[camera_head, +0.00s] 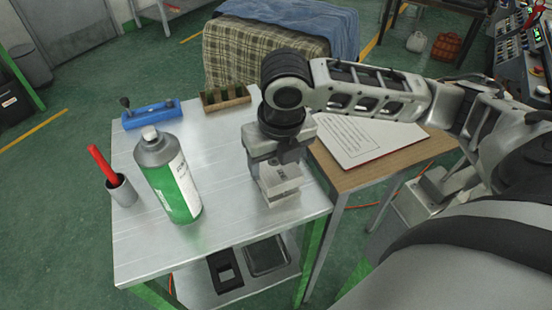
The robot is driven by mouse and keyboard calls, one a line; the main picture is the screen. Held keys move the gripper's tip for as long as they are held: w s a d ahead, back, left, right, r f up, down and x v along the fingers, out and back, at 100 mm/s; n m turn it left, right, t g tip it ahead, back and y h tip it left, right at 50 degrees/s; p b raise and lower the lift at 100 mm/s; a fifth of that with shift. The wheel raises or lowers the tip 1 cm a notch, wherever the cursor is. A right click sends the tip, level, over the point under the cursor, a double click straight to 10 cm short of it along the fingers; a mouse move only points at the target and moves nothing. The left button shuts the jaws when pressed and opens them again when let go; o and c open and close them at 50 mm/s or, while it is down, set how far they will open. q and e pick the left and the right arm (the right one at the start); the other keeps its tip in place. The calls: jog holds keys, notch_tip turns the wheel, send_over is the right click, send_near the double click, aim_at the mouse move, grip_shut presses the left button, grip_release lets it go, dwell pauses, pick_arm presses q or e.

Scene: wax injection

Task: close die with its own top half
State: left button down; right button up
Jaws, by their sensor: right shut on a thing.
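My right gripper (278,168) points down over the right side of the metal table (235,235). It is shut on a pale grey metal die block (281,188) close above or at the tabletop. The fingers cover much of the block's upper part. I cannot tell whether the block is one die half or two halves stacked, nor whether it touches the table. My left gripper is not in view.
A green and grey spray can (177,185) and a cup (122,190) with a red-handled tool stand at left. A blue fixture (151,114) and a slotted wooden rack (226,98) sit at the back. A wooden side table (395,160) holds a book (360,138). The table's front middle is clear.

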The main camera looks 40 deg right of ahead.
aim_at(282, 174)
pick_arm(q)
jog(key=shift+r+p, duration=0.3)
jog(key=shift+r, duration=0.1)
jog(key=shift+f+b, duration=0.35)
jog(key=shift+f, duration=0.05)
pick_arm(e)
jog(key=shift+f, duration=0.95)
jog(key=o, duration=1.3)
jog(key=shift+r, duration=0.55)
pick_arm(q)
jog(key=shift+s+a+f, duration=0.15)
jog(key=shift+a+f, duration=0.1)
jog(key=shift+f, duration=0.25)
pick_arm(e)
notch_tip(282, 174, up, 15)
jog(key=s, duration=0.2)
jog(key=shift+s+a+f, duration=0.2)
